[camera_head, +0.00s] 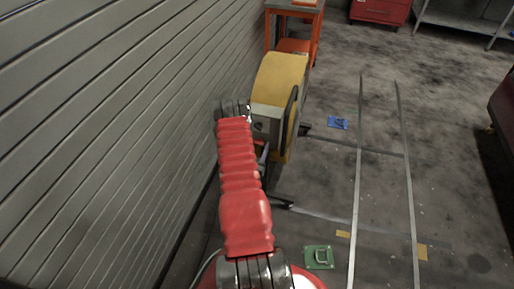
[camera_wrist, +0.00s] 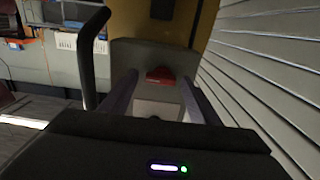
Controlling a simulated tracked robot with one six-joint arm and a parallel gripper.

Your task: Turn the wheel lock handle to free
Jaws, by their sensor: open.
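In the wrist view, a small red part (camera_wrist: 160,75), which looks like the wheel lock handle, sits on a grey panel (camera_wrist: 128,50). A pale plate (camera_wrist: 158,108) shows below it. My gripper (camera_wrist: 157,79) is open, with one finger on each side of the red part. I cannot tell whether either finger touches it or which way the handle is set. In the head view, my red arm reaches along the wall toward the yellow machine (camera_head: 282,72) with its grey box (camera_head: 270,117). My fingers cannot be made out there.
A slatted wall (camera_head: 110,120) runs close on the left of my arm. In the wrist view, a black curved bar (camera_wrist: 86,60) stands left of my fingers. Floor rails (camera_head: 356,175) and open floor lie to the right. An orange cart (camera_head: 297,45) stands behind the machine.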

